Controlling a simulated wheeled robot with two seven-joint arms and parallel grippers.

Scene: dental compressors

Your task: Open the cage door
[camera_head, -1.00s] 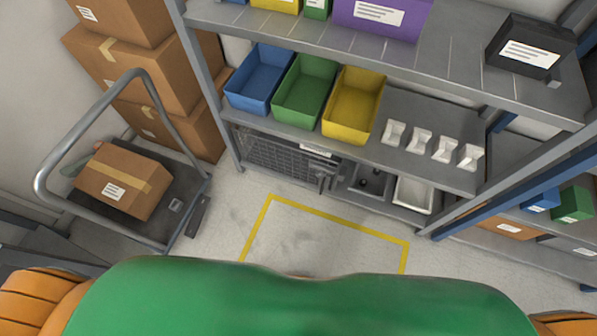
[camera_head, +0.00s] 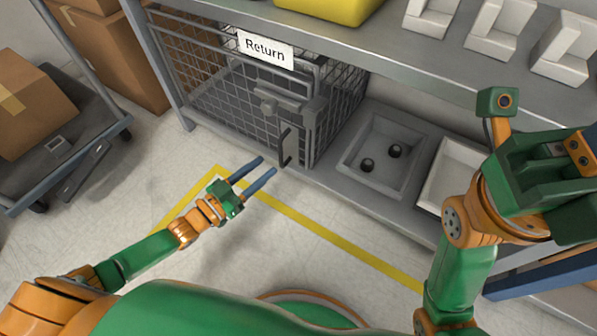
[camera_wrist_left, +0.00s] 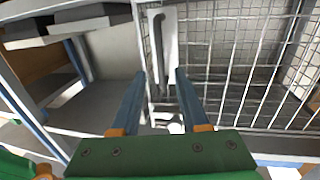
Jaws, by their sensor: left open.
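The cage (camera_head: 240,90) is a grey wire-mesh box on the bottom shelf, with a white "Return" sign (camera_head: 265,50) at its top. Its mesh front door (camera_head: 225,105) looks closed. A latch (camera_head: 285,103) and a pale plate with a dark upright handle (camera_head: 286,147) sit at the door's right edge. My left gripper (camera_head: 267,166) is open and empty, its two blue fingers pointing at the handle from just in front. In the left wrist view the handle (camera_wrist_left: 158,48) lies ahead between the fingertips (camera_wrist_left: 160,74), apparently untouched.
The shelf board (camera_head: 400,65) overhangs the cage. A cart with a box (camera_head: 30,105) stands left. The floor in front, marked by yellow tape (camera_head: 320,230), is clear.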

